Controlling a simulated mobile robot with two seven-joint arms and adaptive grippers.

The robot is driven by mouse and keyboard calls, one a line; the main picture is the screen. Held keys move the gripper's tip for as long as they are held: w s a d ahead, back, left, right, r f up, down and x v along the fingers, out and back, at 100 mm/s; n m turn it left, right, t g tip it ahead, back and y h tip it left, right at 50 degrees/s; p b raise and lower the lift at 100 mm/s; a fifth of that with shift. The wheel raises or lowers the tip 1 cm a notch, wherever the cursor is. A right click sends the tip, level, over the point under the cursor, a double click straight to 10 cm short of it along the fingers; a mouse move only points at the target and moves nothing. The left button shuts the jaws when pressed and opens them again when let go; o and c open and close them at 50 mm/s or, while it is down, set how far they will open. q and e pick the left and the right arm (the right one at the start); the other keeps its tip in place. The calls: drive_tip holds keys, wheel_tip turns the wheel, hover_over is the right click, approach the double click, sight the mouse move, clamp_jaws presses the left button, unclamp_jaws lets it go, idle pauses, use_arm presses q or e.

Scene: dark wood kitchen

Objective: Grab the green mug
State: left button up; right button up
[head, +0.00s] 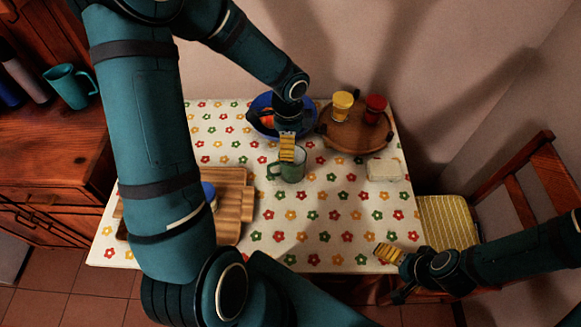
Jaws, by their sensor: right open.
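The green mug (294,172) stands upright on the flowered tablecloth near the middle of the table, with its handle to the left. My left gripper (287,149) points down from above, with its yellow fingers right at the mug's far rim. I cannot tell whether they touch it or how far apart they are. Part of the mug's rim is hidden behind the fingers. My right gripper (388,253) is open and empty over the table's front right edge, well apart from the mug.
A blue bowl (262,104) is just behind my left gripper. A round wooden tray (345,134) holds a yellow cup (342,105) and a red cup (375,108). A pale block (384,169) lies at the right; wooden boards (234,205) lie at the left. The front middle is clear.

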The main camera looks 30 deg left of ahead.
sight(287, 167)
drive_tip(key=shift+f, duration=0.3)
use_arm(q)
drive_tip(key=f+b, duration=0.2)
drive_tip(key=f, duration=0.5)
drive_tip(key=shift+d+f, duration=0.2)
use_arm(e)
drive_tip(key=shift+w+f, duration=0.1)
drive_tip(key=shift+f, duration=0.8)
use_arm(q)
drive_tip(key=c, duration=1.1)
